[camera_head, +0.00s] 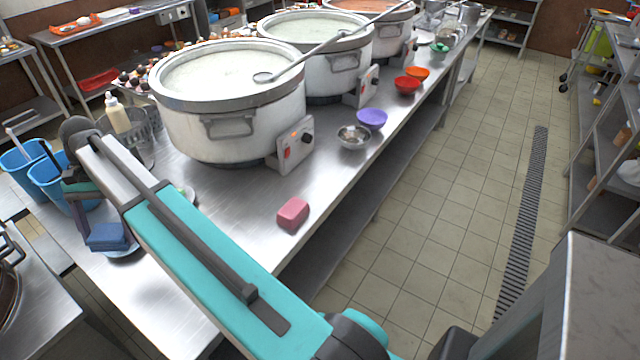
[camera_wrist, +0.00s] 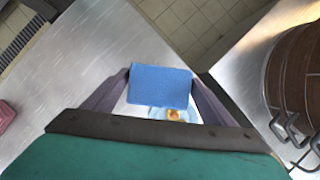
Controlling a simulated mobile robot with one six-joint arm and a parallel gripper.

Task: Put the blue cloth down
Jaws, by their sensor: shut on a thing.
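The blue cloth (camera_head: 107,237) is a small folded block at the lower left of the head view. In the wrist view the cloth (camera_wrist: 160,87) sits between the two fingers of my gripper (camera_wrist: 160,78), which is shut on it. A pale blue plate (camera_wrist: 158,112) with some orange food shows partly behind the cloth; the cloth hides the rest. In the head view the plate's rim (camera_head: 124,256) shows just below the cloth. I cannot tell whether the cloth touches anything beneath. The steel counter (camera_head: 235,205) lies around it.
A pink sponge (camera_head: 293,213) lies near the counter edge. Large stockpots (camera_head: 228,100) line the counter, with a metal bowl (camera_head: 354,137) and purple bowl (camera_head: 372,118) beside them. Blue buckets (camera_head: 47,180) stand left. A brown pot (camera_wrist: 300,75) sits on a separate surface. Bare counter surrounds the sponge.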

